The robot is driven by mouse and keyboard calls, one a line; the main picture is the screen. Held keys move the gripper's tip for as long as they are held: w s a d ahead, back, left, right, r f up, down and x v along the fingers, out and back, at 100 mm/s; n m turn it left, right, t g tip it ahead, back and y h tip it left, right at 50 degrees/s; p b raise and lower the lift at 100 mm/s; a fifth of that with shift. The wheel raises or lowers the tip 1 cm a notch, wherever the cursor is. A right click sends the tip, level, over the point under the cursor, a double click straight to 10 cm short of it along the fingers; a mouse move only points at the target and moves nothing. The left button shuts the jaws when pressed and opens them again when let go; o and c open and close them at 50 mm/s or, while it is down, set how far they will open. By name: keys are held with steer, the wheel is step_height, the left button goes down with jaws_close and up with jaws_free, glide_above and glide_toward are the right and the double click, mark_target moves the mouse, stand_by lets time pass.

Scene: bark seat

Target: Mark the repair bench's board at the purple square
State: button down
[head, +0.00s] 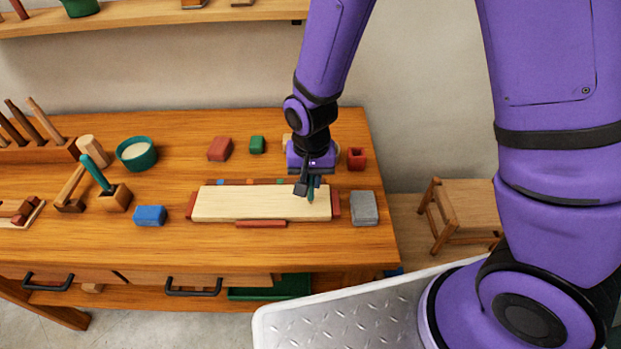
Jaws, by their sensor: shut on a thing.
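The pale wooden board (245,205) lies flat on the repair bench (290,258), edged by reddish-brown strips. Small coloured squares line its far edge: a blue one (220,182), an orange one (250,182) and others towards the right, partly hidden by my gripper. I cannot clearly pick out the purple square among them.
A grey block (364,208) lies right of the board and a blue block (149,215) left. A teal bowl (137,153) and wooden tools stand left. A stool (462,212) is at right.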

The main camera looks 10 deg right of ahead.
steer(key=shift+r, duration=2.7)
steer(key=shift+w, duration=0.1)
